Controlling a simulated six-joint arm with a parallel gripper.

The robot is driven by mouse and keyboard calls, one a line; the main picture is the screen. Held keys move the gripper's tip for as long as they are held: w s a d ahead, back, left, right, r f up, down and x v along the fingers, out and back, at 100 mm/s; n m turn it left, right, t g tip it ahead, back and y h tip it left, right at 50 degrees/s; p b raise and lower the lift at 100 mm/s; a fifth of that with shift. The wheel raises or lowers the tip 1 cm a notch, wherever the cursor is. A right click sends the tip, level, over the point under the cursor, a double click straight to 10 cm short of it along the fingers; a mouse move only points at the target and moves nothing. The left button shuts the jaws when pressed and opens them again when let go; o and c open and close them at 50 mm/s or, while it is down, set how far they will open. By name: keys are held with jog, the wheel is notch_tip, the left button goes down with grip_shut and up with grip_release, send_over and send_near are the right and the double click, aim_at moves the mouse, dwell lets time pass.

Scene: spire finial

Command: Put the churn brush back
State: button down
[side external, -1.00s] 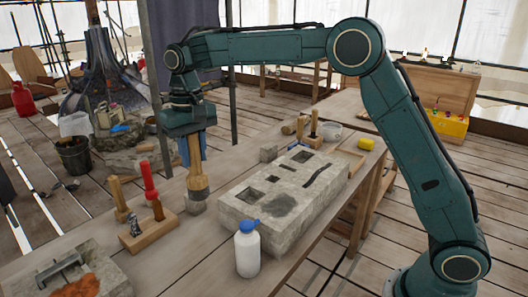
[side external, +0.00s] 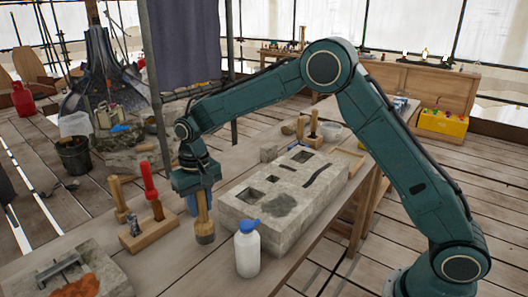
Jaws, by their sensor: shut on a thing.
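My gripper (side external: 198,192) is shut on the churn brush (side external: 204,222), which has a pale wooden handle and a wide, darker lower end. The brush hangs about upright, low over the workbench (side external: 185,268), between the wooden tool rack and the stone block. I cannot tell whether its lower end touches the bench. The wooden tool rack (side external: 150,235) stands to the left of the brush, with a red-handled tool (side external: 151,185) and a wooden-handled tool (side external: 118,195) upright at it. The top of the brush handle is hidden by my gripper.
A stone block (side external: 235,210) with recesses lies right of the brush. A white bottle (side external: 247,255) with a blue cap stands in front of it. A tray-like block (side external: 100,268) with orange material is at the front left. Wooden mallets (side external: 313,125) stand behind.

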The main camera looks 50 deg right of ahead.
aim_at(202, 217)
jog(key=shift+f, duration=2.15)
jog(key=shift+f, duration=0.15)
jog(key=c, duration=1.1)
grip_release()
notch_tip(202, 217, up, 12)
jog(key=shift+f, duration=0.1)
jog(key=shift+r, duration=0.3)
